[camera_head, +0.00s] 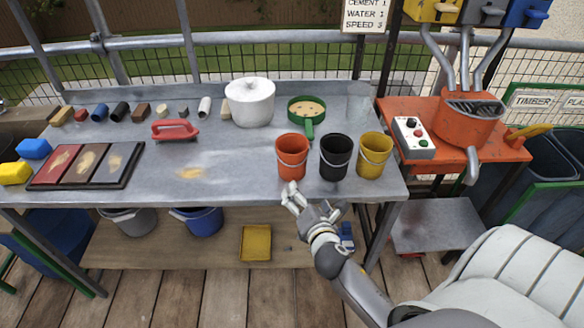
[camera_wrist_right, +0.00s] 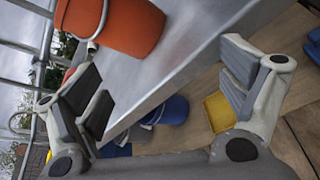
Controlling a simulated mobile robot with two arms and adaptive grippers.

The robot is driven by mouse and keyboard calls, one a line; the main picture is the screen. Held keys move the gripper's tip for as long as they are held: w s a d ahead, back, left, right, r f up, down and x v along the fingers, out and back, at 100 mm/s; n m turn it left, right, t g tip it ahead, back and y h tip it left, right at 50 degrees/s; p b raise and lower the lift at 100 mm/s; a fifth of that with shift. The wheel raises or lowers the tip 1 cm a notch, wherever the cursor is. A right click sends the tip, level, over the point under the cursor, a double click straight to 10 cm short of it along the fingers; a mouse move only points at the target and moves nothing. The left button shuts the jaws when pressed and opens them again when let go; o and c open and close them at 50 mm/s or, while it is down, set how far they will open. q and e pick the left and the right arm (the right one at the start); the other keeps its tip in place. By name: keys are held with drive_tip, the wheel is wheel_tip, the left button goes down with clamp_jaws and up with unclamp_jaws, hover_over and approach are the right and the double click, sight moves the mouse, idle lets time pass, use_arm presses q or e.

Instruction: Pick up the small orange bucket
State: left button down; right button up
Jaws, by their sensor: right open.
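The small orange bucket (camera_head: 292,157) stands upright near the front edge of the metal table, left of a black bucket (camera_head: 336,157) and a yellow bucket (camera_head: 374,155). My right gripper (camera_head: 312,196) is just in front of the table edge, below and near the orange bucket, apart from it. In the right wrist view the orange bucket (camera_wrist_right: 122,22) with its pale handle shows at the top, beyond the fingers. The right fingers (camera_wrist_right: 165,88) are spread wide, with nothing between them. My left gripper is not in view.
The metal table (camera_head: 230,165) also holds a white pot (camera_head: 250,102), a green sieve (camera_head: 307,110), a red-handled float (camera_head: 174,130) and a colour sample tray (camera_head: 87,166). An orange mixer (camera_head: 470,120) stands at right. A lower shelf holds a blue bucket (camera_head: 198,221) and a yellow tray (camera_head: 256,243).

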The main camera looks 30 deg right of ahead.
sight(296, 156)
drive_tip(key=w+r+n+t, duration=0.1)
drive_tip(key=r+n, duration=0.1)
drive_tip(key=r+n+t, duration=0.1)
drive_tip(key=r+n, duration=0.2)
drive_tip(key=w+r+n+t, duration=0.1)
drive_tip(key=r+n, duration=0.1)
drive_tip(key=r, duration=0.1)
drive_tip(key=shift+w+d+r+n, duration=0.25)
drive_tip(key=shift+w+d+n, duration=0.1)
drive_tip(key=shift+n, duration=0.05)
drive_tip(key=shift+w+n+t, duration=0.3)
drive_tip(key=shift+n, duration=0.1)
drive_tip(key=x, duration=0.4)
drive_tip(key=shift+w+r, duration=0.1)
drive_tip(key=shift+w, duration=0.2)
drive_tip(key=shift+p+x, duration=0.35)
drive_tip(key=shift+x, duration=0.5)
drive_tip(key=x, duration=0.4)
drive_tip(key=shift+d, duration=0.2)
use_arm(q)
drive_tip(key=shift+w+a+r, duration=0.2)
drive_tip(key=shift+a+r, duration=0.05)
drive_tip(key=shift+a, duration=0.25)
use_arm(e)
drive_tip(key=c, duration=1)
